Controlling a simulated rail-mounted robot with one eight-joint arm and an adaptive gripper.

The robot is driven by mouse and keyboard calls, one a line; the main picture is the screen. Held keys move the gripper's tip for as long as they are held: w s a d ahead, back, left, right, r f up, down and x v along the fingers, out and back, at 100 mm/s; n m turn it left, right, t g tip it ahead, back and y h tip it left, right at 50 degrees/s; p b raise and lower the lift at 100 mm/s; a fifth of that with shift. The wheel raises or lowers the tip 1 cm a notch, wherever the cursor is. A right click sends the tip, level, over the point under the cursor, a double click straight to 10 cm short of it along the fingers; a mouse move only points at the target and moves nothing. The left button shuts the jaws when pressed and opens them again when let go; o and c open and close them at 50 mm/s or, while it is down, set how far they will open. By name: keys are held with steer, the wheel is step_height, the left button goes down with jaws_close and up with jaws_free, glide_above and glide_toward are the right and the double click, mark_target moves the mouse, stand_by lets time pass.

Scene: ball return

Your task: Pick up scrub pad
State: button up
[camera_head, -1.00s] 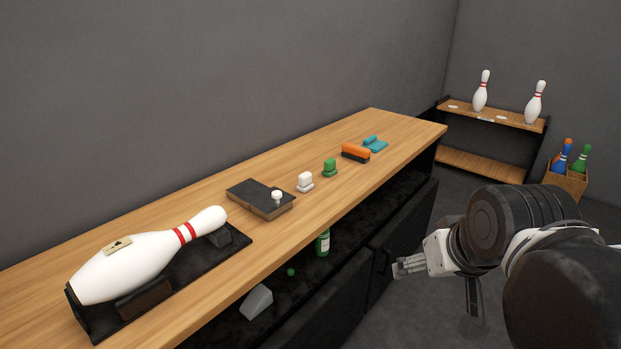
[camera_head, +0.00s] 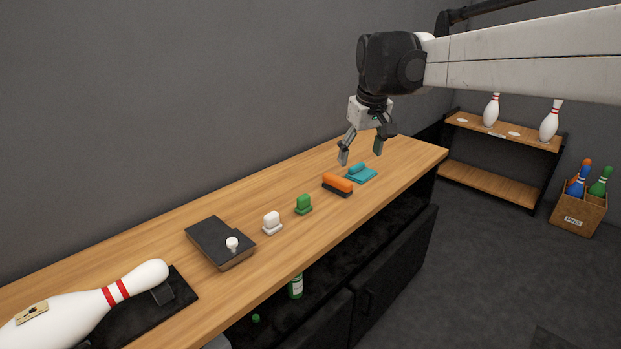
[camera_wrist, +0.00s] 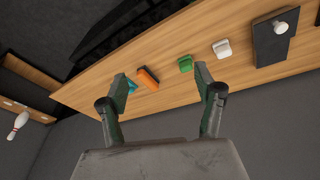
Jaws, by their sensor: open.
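Several small cleaning items stand in a row on the wooden counter (camera_head: 310,228). A green pad-like block with a raised grip (camera_head: 303,205) may be the scrub pad; a white block of similar shape (camera_head: 272,223) stands left of it. The green block also shows in the wrist view (camera_wrist: 185,64), as does the white one (camera_wrist: 222,49). An orange brush (camera_head: 337,184) and a folded teal cloth (camera_head: 361,175) lie to the right. My gripper (camera_head: 361,157) is open and empty, pointing down above the teal cloth. In the wrist view, a finger partly hides the cloth.
A black case with a white knob (camera_head: 219,241) and a large bowling pin on a black stand (camera_head: 178,302) occupy the counter's left part. A grey wall runs behind. A pin shelf (camera_head: 500,129) and a crate of coloured pins (camera_head: 578,217) stand right.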

steer(key=w+a+f+n+g+p, duration=0.1)
steer(key=w+a+f, duration=0.15)
steer(key=w, duration=0.35)
steer(key=w+a+f+n+p, duration=0.1)
steer(key=w+a, duration=0.3)
steer(key=w, duration=0.1)
steer(key=n+g+p, duration=0.2)
steer(key=p, duration=0.1)
glide_above(303, 196)
step_height(303, 196, down, 11)
steer(key=shift+h, duration=0.3)
steer(key=f, duration=0.9)
steer(key=shift+a, duration=0.2)
steer(key=shift+d+f+p, duration=0.15)
steer(key=shift+f+p, duration=0.2)
steer(key=shift+f, duration=0.95)
steer(key=shift+d+f+p, duration=0.1)
steer(key=shift+f+p, duration=0.25)
steer(key=shift+f, duration=0.9)
steer(key=shift+c, duration=0.4)
steer(key=c, duration=1.2)
steer(key=shift+o, duration=0.2)
steer(key=shift+r, duration=0.15)
